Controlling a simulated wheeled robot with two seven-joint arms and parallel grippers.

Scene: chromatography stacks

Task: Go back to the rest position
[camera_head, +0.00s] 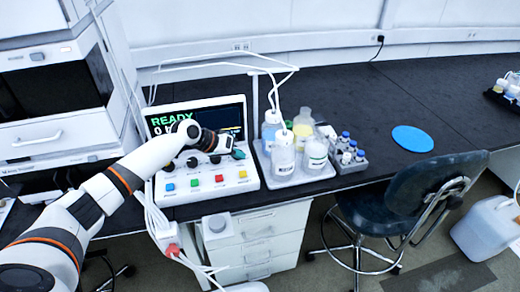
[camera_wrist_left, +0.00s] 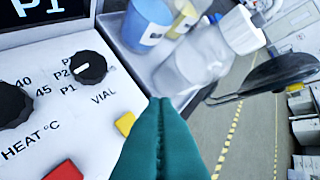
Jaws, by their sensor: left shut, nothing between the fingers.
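My left gripper (camera_head: 238,153) is shut and empty, its teal fingertips together. In the head view it hangs over the right side of a white control box (camera_head: 211,182), which has a screen reading READY (camera_head: 174,119), knobs and several coloured buttons. In the left wrist view the shut fingers (camera_wrist_left: 161,105) point up the picture, beside a yellow button (camera_wrist_left: 125,123) and a black knob (camera_wrist_left: 88,67) marked VIAL. The arm and hand hide part of the screen and some knobs. My right gripper is not in view.
A grey tray (camera_head: 285,182) of bottles stands just right of the box, close to my left gripper. A small vial rack (camera_head: 347,160) and a blue disc (camera_head: 412,138) lie further right. White tubing (camera_head: 222,69) arches above. A black chair (camera_head: 410,190) stands at the bench front.

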